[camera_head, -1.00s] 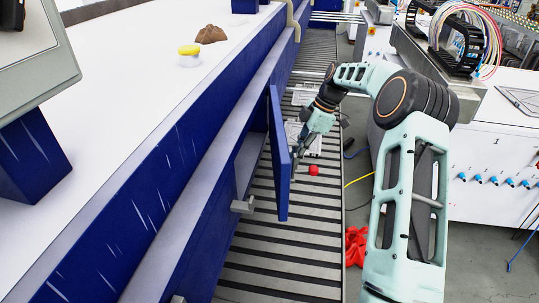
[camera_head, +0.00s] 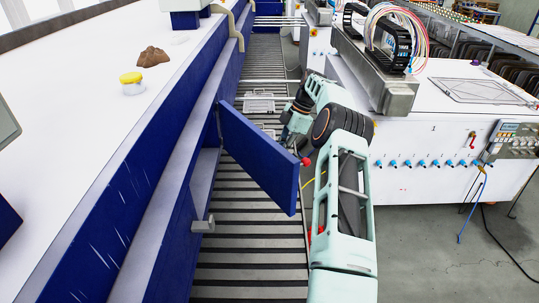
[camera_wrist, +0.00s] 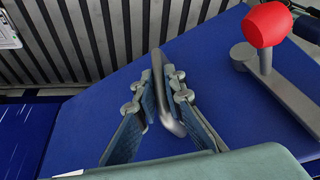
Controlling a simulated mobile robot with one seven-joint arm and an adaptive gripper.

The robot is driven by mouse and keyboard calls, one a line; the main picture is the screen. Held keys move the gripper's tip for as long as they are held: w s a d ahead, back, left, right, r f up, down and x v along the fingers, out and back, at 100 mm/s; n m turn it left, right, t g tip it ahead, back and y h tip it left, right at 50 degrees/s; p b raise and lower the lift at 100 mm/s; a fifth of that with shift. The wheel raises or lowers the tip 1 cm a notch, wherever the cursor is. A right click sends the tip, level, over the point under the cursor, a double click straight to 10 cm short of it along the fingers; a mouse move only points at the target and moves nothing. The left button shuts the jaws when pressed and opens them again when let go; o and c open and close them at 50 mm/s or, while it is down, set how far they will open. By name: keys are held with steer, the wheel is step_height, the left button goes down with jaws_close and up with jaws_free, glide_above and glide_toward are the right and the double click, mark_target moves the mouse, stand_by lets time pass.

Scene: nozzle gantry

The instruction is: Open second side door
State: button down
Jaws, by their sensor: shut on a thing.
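A blue side door (camera_head: 258,155) stands swung out from the long blue machine side, over the slatted floor, with an opening behind it. The wrist view shows the door's blue face (camera_wrist: 90,128) and a grey bar handle (camera_wrist: 165,100). My gripper (camera_wrist: 165,88) is shut on this handle, one finger on each side of it. A red knob on a grey lever (camera_wrist: 267,25) sits on the door to the right of my gripper. The red knob also shows at the door's edge in the head view (camera_head: 306,162). In that view my fingers are hidden behind the door.
A grey latch piece (camera_head: 203,224) sticks out at the opening's near side. A white cabinet (camera_head: 440,150) with blue fittings stands to the right. A yellow-lidded jar (camera_head: 132,84) and a brown lump (camera_head: 153,56) lie on the white top. Slatted floor (camera_head: 250,255) is clear.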

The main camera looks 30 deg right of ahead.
steer(key=shift+w+d+r+p, duration=0.1)
steer(key=shift+w+d+p, duration=0.3)
steer(key=shift+d, duration=0.4)
steer(key=c, duration=2)
jaws_free()
steer(key=shift+s, duration=0.1)
